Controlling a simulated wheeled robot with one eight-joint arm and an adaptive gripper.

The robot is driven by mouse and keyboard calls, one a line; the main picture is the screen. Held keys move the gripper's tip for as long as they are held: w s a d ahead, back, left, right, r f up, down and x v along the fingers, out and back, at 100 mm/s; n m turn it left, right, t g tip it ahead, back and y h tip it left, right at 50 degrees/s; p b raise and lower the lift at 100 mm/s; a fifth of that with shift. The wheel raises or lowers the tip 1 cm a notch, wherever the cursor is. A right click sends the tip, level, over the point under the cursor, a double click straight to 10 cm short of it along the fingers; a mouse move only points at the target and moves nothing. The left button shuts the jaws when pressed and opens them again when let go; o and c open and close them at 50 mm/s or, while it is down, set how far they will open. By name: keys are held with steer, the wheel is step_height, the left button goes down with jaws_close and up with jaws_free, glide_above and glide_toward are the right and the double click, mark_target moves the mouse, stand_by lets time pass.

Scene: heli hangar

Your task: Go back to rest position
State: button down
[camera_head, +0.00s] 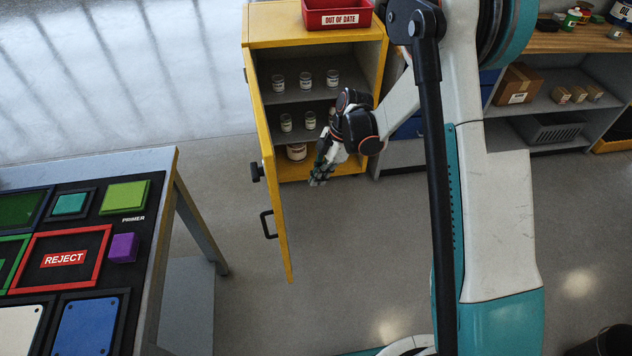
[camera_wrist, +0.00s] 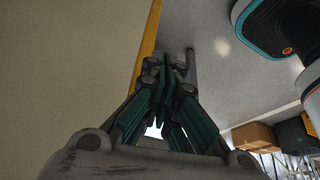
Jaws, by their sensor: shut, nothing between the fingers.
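My gripper (camera_head: 322,174) is in front of the open yellow cabinet (camera_head: 262,38) in the head view, close to the inner side of its swung-out door (camera_head: 268,165). In the wrist view my gripper (camera_wrist: 170,62) has its fingers together with nothing between them. The door's inner face (camera_wrist: 70,70) fills the left of the wrist view, and its yellow edge (camera_wrist: 150,35) runs beside the fingers. I cannot tell whether the fingers touch the door. My arm reaches down from the upper right in the head view.
A red "OUT OF DATE" bin (camera_head: 338,16) sits on the cabinet, with several small jars on its shelves. A table (camera_head: 165,185) with a REJECT frame (camera_head: 62,258) stands at left. A shelf unit (camera_head: 555,42) stands at right. The floor between is clear.

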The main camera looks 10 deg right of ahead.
steer(key=p+v, duration=0.2)
steer(key=v, duration=0.4)
steer(key=shift+s+d, duration=0.1)
steer(key=shift+s, duration=0.05)
